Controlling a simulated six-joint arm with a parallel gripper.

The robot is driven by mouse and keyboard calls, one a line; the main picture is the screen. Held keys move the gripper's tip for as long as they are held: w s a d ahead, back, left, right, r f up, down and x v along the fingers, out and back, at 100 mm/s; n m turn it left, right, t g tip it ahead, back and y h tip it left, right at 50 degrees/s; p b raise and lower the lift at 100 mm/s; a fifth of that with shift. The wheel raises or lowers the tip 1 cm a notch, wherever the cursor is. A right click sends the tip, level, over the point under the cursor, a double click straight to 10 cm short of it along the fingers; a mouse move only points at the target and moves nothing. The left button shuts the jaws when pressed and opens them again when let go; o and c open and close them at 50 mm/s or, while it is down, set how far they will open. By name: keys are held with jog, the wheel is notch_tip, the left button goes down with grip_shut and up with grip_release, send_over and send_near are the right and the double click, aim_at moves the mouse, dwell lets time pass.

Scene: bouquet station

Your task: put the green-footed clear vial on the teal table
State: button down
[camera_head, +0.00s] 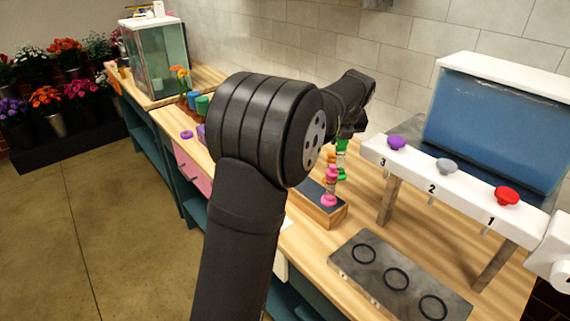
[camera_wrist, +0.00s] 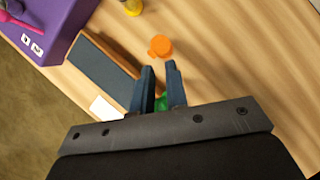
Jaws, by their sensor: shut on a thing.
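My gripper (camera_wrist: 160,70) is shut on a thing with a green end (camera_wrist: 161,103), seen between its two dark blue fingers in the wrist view. This looks like the green-footed clear vial, but its clear body does not show there. In the head view green parts (camera_head: 342,146) show just right of my arm, and my arm hides the gripper's fingers. The benches have wooden tops over teal frames (camera_head: 152,150). I cannot tell which of them is the teal table.
A dark-topped wooden block (camera_head: 318,212) lies by a pink-footed piece (camera_head: 329,199). An orange piece (camera_wrist: 161,46) and a purple box (camera_wrist: 58,22) are in the wrist view. A numbered white dispenser (camera_head: 450,188) and a ringed grey plate (camera_head: 385,285) stand at right.

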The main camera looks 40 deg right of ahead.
aim_at(341, 150)
jog(key=f+m, duration=0.1)
jog(key=f, duration=0.3)
jog(key=f+m+h, duration=0.1)
jog(key=f, duration=0.4)
jog(key=shift+s+d+f, duration=0.15)
jog(key=shift+d+f, duration=0.05)
jog(key=shift+f, duration=0.1)
jog(key=c, duration=1.4)
grip_release()
jog(key=shift+f, duration=0.1)
jog(key=shift+c, duration=0.2)
jog(key=v, duration=1.2)
jog(key=shift+a, duration=0.1)
